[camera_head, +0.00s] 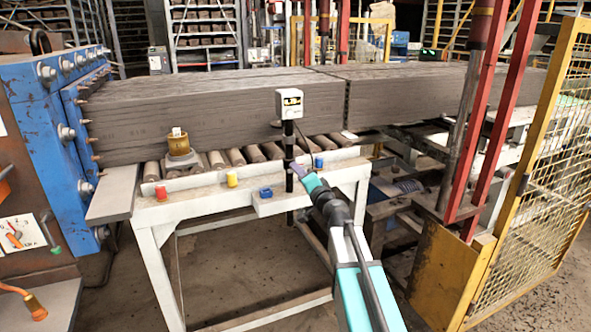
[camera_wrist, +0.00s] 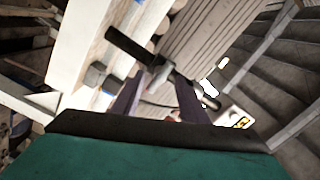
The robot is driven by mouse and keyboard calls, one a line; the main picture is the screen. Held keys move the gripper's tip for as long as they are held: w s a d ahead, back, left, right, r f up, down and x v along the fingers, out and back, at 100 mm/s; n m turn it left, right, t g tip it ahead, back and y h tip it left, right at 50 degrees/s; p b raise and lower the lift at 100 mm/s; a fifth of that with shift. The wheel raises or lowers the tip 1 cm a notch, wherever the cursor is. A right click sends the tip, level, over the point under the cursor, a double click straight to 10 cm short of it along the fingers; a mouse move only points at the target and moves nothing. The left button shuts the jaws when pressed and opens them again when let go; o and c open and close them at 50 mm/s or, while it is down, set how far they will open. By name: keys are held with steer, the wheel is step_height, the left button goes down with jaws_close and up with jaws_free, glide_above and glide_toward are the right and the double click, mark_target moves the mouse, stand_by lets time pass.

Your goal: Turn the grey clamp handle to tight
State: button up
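A black upright post (camera_head: 289,140) stands at the white bench edge and carries a small white display box (camera_head: 289,103). In the wrist view the post (camera_wrist: 128,46) runs slantwise across the picture. A small grey clamp with its handle (camera_wrist: 156,75) sits on it, beyond and between my fingertips. In the head view the clamp is largely hidden at my gripper's tip. My gripper (camera_head: 297,170) reaches up to the post from the lower right. In the wrist view its two dark fingers (camera_wrist: 158,83) are apart, with nothing visibly gripped. Whether they touch the handle I cannot tell.
Long brown clay columns (camera_head: 220,103) lie on rollers behind the post. The white bench (camera_head: 190,208) bears red, yellow and blue blocks and a brass-coloured cylinder (camera_head: 178,145). A yellow mesh guard (camera_head: 535,190) stands at the right, a blue machine (camera_head: 45,110) at the left.

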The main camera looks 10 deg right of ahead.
steer(key=shift+p+x, duration=0.4)
steer(key=shift+x, duration=1.4)
